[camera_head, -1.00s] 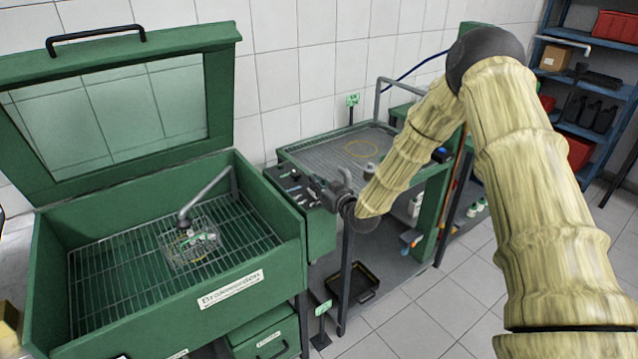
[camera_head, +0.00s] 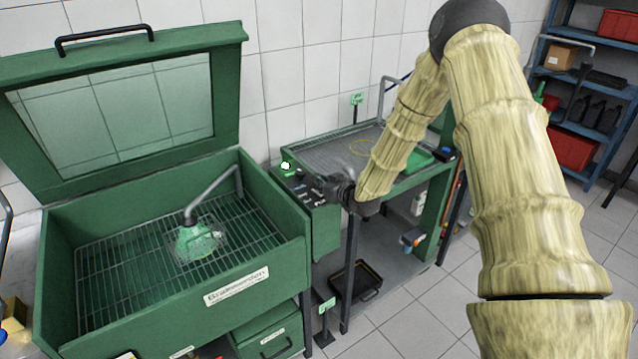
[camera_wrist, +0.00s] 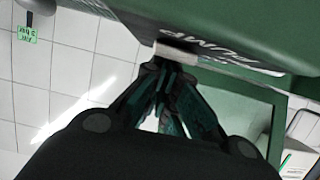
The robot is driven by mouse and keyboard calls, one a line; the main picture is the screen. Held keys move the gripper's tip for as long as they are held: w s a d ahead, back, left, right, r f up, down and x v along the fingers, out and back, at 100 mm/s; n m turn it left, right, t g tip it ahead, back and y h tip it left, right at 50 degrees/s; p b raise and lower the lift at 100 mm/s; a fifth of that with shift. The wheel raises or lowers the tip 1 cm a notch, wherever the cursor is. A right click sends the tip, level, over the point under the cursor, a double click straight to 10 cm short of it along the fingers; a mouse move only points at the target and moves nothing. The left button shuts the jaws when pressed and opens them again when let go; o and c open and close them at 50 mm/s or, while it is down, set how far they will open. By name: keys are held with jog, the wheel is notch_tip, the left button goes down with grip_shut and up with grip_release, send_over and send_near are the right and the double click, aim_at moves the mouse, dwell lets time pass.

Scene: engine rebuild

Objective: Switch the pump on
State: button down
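The green parts washer (camera_head: 290,255) stands at left with its lid up. Its control box (camera_head: 318,232) is on its right side, with dark controls on top. A bright green-white lamp (camera_head: 285,166) glows there. Greenish fluid (camera_head: 198,241) sprays from the bent spout (camera_head: 212,193) over a wire basket on the rack. My gripper (camera_head: 328,187) is at the box's right edge. In the wrist view, my gripper (camera_wrist: 165,68) has its fingertips together, close under a pale block (camera_wrist: 177,52) beside the "PUMP" lettering (camera_wrist: 228,62). I cannot tell whether they touch it.
A draining table (camera_head: 325,150) with a yellow ring stands right of the washer. A black tray (camera_head: 355,283) lies below it. My arm crosses the right side. Blue shelves (camera_head: 600,150) hold red bins at the back right.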

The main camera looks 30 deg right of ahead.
jog(key=shift+f, duration=0.15)
jog(key=shift+w+a, duration=0.1)
jog(key=shift+w, duration=0.7)
jog(key=r, duration=0.1)
jog(key=r+p, duration=0.1)
jog(key=r, duration=0.2)
jog(key=shift+w+a, duration=0.15)
jog(key=shift+w, duration=0.15)
jog(key=shift+s, duration=0.2)
jog(key=r+b+v, duration=0.1)
jog(key=b+v, duration=0.2)
jog(key=v, duration=0.6)
jog(key=shift+s, duration=0.15)
